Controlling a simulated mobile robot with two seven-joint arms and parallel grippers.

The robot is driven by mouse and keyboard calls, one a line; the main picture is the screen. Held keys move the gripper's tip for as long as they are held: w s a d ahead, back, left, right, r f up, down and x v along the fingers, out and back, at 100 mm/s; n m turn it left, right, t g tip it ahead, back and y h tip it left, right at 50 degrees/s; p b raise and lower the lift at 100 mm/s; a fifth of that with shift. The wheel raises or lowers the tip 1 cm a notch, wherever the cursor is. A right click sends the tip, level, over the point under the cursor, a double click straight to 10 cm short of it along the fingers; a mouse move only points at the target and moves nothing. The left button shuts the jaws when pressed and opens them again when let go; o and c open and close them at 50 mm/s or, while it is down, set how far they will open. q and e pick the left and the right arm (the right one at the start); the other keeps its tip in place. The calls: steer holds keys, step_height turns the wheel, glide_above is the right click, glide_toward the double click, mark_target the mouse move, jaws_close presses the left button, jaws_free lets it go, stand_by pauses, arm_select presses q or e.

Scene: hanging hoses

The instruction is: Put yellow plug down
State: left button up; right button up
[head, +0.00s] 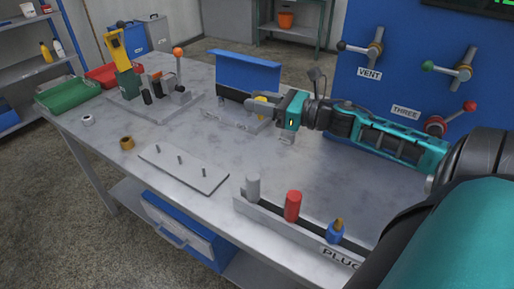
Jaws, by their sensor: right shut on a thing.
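My right gripper (257,104) reaches in from the right over the middle of the table. It is shut on a small yellow thing, most likely the yellow plug (262,99), which is mostly hidden by the fingers. The gripper is at a low clear-looking stand (222,121) in front of a blue upright panel (248,74). I cannot tell whether the plug touches the stand. A rack labelled PLUG (300,236) at the table's front right bears a grey plug (253,187), a red plug (292,206) and a blue plug (337,231). My left gripper is not in view.
A flat plate with pegs (184,168) lies at the front middle. A fixture with an orange-knobbed lever (178,52), green tray (67,95) and red tray (103,75) stand left. A blue valve panel (400,82) rises behind my right arm. Bare tabletop lies between plate and rack.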

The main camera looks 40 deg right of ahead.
step_height(320, 180, down, 11)
steer(key=shift+f+b, duration=0.2)
steer(key=shift+b, duration=0.55)
step_height(320, 180, down, 4)
steer(key=shift+b, duration=0.45)
steer(key=shift+f, duration=0.25)
steer(key=shift+f, duration=0.15)
steer(key=o, duration=0.9)
steer(key=shift+o, duration=0.5)
